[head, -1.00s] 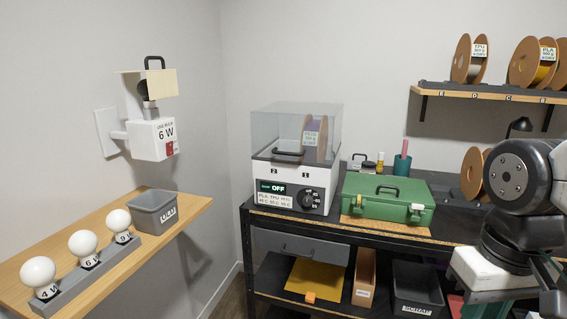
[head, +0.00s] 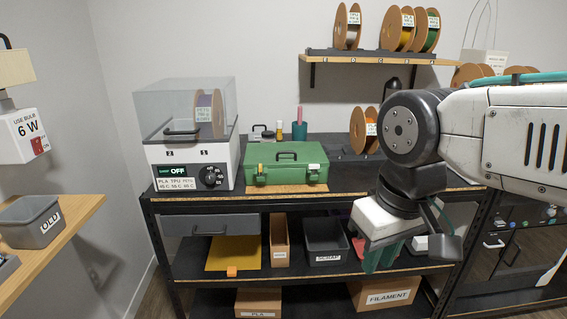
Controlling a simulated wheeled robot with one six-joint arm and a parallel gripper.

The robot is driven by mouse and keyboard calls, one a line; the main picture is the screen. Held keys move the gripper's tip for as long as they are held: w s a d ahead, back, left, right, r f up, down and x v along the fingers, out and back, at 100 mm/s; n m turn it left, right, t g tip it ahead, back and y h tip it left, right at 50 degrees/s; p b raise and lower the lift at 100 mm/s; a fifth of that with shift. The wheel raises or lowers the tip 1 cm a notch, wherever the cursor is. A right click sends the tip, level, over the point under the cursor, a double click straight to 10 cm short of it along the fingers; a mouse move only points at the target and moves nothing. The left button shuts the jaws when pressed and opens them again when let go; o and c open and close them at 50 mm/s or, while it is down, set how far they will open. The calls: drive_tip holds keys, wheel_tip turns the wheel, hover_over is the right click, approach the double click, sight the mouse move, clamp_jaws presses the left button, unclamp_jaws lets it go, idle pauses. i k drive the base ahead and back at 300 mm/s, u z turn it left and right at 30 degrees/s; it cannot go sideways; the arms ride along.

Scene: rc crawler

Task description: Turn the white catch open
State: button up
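The green case (head: 290,165) sits shut on the workbench, with a dark handle on its lid. On its front, a small pale catch (head: 312,172) shows at the right and an orange-yellow catch (head: 261,169) at the left. The pale one looks like the white catch; it is too small to tell its exact position. My gripper (head: 445,246) hangs to the right of the case, apart from it and lower in the picture. Its fingers are partly hidden by my wrist, and I cannot tell how far apart they are. I see nothing held.
A white dryer box (head: 190,162) with a clear cover stands left of the case and reads OFF. Small items and a teal cup (head: 299,131) stand behind the case. A spool shelf (head: 380,58) hangs above. A wooden shelf (head: 75,228) juts out at the left.

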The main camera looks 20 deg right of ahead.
sight(314, 167)
drive_tip(key=u, duration=0.3)
drive_tip(key=i, duration=0.85)
drive_tip(key=z, duration=0.35)
